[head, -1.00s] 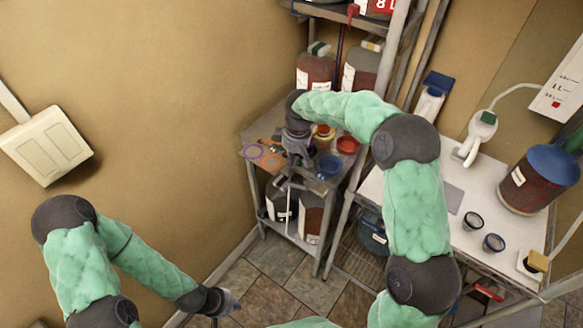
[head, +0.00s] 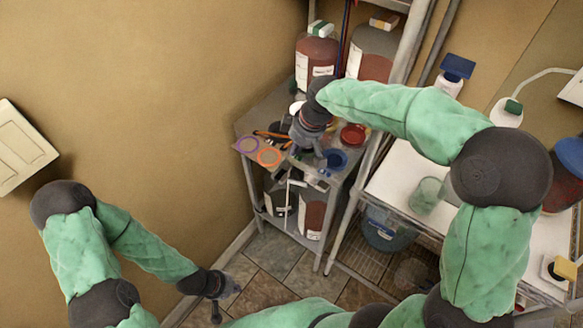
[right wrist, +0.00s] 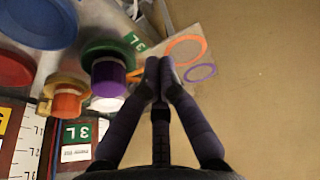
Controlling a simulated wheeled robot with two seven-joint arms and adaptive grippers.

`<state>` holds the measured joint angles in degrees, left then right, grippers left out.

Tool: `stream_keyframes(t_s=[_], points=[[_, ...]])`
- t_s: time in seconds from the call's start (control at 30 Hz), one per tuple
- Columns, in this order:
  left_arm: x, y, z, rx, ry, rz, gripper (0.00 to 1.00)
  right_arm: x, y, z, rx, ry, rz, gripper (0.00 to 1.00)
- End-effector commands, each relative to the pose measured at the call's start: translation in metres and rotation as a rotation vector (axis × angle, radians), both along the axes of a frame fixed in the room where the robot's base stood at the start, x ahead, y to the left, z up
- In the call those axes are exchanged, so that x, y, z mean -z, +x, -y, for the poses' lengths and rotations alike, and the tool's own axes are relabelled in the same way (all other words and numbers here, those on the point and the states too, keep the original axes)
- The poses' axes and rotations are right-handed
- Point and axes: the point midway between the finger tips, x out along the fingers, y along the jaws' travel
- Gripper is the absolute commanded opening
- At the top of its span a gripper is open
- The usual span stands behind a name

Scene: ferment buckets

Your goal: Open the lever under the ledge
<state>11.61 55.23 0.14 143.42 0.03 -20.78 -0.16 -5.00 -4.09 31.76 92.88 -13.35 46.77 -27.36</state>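A thin pale upright bar (head: 289,195), which may be the lever, hangs below the front edge of the small stand's top (head: 250,125). Its upper end is near a pale crosspiece and partly lost behind my right gripper. My right gripper (head: 306,160) is above the stand top, pointing down. In the right wrist view its fingertips (right wrist: 159,72) are together with nothing seen between them. That view does not clearly show the lever. My left gripper (head: 226,296) is low at the left, away from the stand, with its fingers apart and empty.
Large bottles (head: 316,65) stand behind. A white table (head: 395,178) is at right. Tiled floor (head: 277,255) is clear in front.

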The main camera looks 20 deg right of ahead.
Motion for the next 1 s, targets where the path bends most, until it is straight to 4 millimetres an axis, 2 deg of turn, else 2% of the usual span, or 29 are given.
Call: stream_keyframes(t_s=[0.17, 0.27, 0.7, 0.83, 1.0], points=[[0.004, 0.000, 0.000, 0.000, 0.000, 0.000, 0.00, 0.009, -0.001, -0.002, 0.000, 0.003, 0.003, 0.00], [0.009, 0.000, 0.000, 0.000, 0.000, 0.000, 0.00, 0.022, 0.002, -0.005, -0.001, 0.003, 0.001, 0.00], [0.038, 0.000, 0.000, 0.000, 0.000, 0.000, 0.00, 0.099, 0.022, -0.020, 0.000, 0.003, 0.003, 0.00], [0.046, 0.000, 0.000, 0.000, 0.000, 0.000, 0.00, 0.116, 0.015, -0.014, 0.002, 0.003, 0.003, 0.00], [0.052, 0.000, 0.000, 0.000, 0.000, 0.000, 0.00, 0.128, 0.009, -0.010, 0.001, 0.003, 0.004, 0.00]])
